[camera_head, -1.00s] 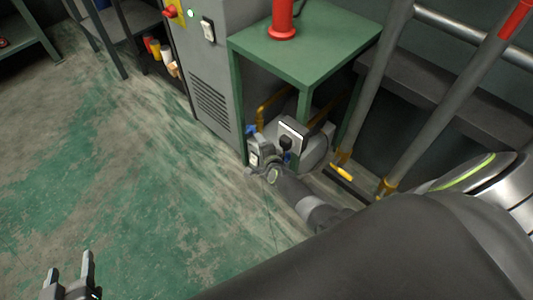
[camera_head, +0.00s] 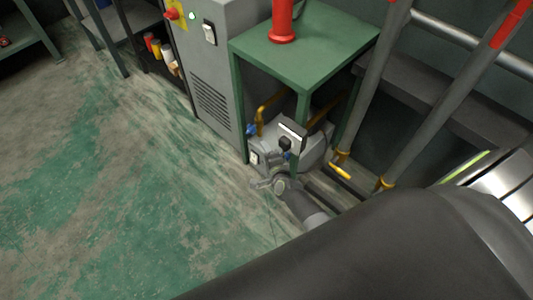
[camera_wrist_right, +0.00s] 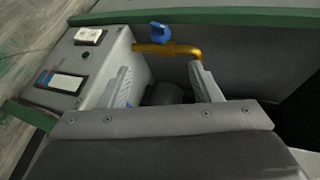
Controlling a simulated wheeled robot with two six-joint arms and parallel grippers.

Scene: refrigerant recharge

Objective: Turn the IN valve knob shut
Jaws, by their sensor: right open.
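A blue valve knob (camera_head: 252,129) sits on a brass pipe (camera_head: 264,106) at the grey recovery machine (camera_head: 312,152) under the green table. In the right wrist view the blue knob (camera_wrist_right: 160,32) shows on the brass pipe (camera_wrist_right: 178,50), ahead of the fingertips and apart from them. No IN label is readable. My right gripper (camera_head: 268,174) is low in front of the machine; its spread, empty fingers (camera_wrist_right: 163,75) show in the wrist view. Another small blue part (camera_head: 287,156) is partly hidden close to the gripper. My left gripper is out of view.
The green table (camera_head: 325,50) carries a red cylinder (camera_head: 283,20). Its legs stand close around the machine. A grey cabinet (camera_head: 212,75) is to the left, and grey poles (camera_head: 372,85) are to the right. The floor on the left is clear.

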